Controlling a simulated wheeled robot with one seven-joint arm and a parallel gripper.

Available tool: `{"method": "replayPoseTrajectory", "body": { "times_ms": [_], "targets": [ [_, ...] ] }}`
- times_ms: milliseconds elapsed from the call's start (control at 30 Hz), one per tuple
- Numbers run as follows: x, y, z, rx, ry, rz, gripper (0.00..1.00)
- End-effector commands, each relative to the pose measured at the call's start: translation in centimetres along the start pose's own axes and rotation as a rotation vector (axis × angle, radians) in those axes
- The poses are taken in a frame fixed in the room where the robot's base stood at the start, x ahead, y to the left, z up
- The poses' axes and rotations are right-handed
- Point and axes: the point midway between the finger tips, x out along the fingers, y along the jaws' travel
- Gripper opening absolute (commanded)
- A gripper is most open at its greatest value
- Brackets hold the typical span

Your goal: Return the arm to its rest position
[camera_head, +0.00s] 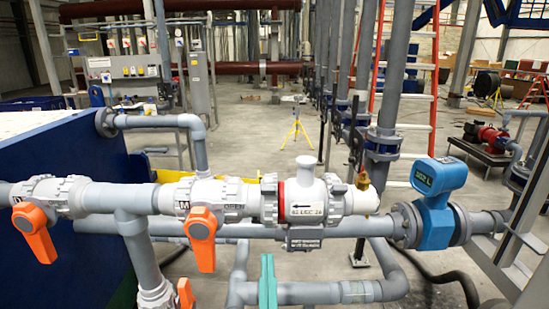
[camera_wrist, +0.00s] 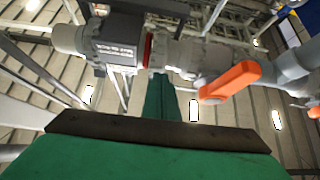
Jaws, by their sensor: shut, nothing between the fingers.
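My gripper (camera_head: 267,266) shows as a narrow teal shape in the head view, below the grey pipe line and right of the middle orange handle. In the wrist view its teal fingers (camera_wrist: 160,90) point up toward the pipework. They are together, with nothing between them. An orange valve handle (camera_head: 202,240) hangs down from the white valve body in the head view. An orange handle (camera_wrist: 230,82) also shows right of the fingers in the wrist view, apart from them. A white fitting with a red ring (camera_head: 295,203) sits above the gripper. Most of my arm is hidden.
Another orange handle (camera_head: 38,236) hangs at the left, and a third (camera_head: 185,293) is low down. A blue flow meter (camera_head: 437,205) sits on the right. A lower grey pipe (camera_head: 320,292) runs close to the gripper. Open floor lies behind the pipes.

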Motion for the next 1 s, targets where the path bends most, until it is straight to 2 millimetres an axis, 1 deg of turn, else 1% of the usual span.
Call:
{"method": "replayPoseTrajectory", "body": {
  "times_ms": [33,167,200,367,500,567,600,733,800,867,900,967,1000],
  "targets": [
    [-1.8,0.1,1.3,-0.010,-0.040,-0.009,0.00],
    [-6.1,0.1,3.9,-0.025,-0.130,-0.031,0.00],
    [-7.5,0.2,4.6,-0.028,-0.157,-0.036,0.00],
    [-13.0,0.3,6.8,-0.038,-0.267,-0.053,0.00],
    [-18.1,0.5,8.2,-0.039,-0.364,-0.062,0.00],
    [-20.2,0.5,8.6,-0.037,-0.407,-0.063,0.00],
    [-21.7,0.5,8.8,-0.036,-0.434,-0.063,0.00],
    [-26.3,0.6,9.1,-0.030,-0.525,-0.061,0.00],
    [-28.8,0.6,9.1,-0.025,-0.574,-0.058,0.00],
    [-30.9,0.6,8.9,-0.019,-0.615,-0.052,0.00],
    [-32.3,0.6,8.8,-0.017,-0.643,-0.049,0.00],
    [-34.4,0.5,8.5,-0.010,-0.685,-0.043,0.00],
    [-35.7,0.5,8.2,-0.005,-0.713,-0.037,0.00]
  ]
}}
